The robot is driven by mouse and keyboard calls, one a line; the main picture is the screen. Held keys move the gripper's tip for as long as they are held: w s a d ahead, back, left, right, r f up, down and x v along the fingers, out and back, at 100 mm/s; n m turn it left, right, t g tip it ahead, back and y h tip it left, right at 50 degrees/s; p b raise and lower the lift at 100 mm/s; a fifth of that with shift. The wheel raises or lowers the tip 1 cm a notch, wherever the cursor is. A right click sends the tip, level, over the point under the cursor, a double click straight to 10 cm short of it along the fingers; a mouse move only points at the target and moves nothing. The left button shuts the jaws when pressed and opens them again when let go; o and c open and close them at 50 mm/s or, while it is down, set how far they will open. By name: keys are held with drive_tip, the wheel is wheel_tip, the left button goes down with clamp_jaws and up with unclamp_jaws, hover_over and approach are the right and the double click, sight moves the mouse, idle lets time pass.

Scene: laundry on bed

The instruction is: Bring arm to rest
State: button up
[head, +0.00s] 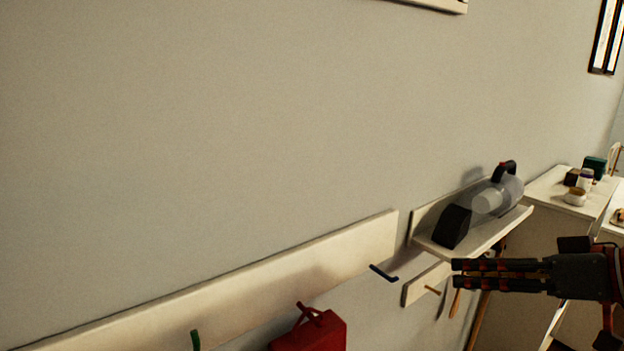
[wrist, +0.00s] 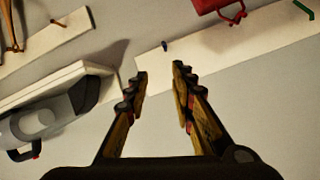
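My gripper (head: 456,272) shows at the lower right of the head view, with its fingers pointing left in front of the wall shelf. In the wrist view my gripper (wrist: 159,72) has its two fingers apart, with nothing between them but wall and part of a white hook board. The gripper is open and empty. My arm comes in from the right edge of the head view.
A handheld vacuum (head: 486,205) lies on a white wall shelf (head: 480,240) beside my gripper. Jars (head: 585,179) stand on a white cabinet (head: 548,186).

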drive_tip(key=s+d+f+m+g+h, duration=0.25)
drive_tip(key=f+m, duration=0.25)
drive_tip(key=f, duration=0.3)
drive_tip(key=s+d+f+m+g+h, duration=0.1)
drive_tip(key=s+f+m+h, duration=0.25)
drive_tip(key=f, duration=0.45)
drive_tip(key=s+a+f+n+h+p, duration=0.2)
drive_tip(key=s+a+f+n, duration=0.2)
drive_tip(key=s+a, duration=0.3)
drive_tip(key=a, duration=0.3)
drive_tip(key=shift+a+n, duration=0.15)
drive_tip(key=shift+n, duration=0.2)
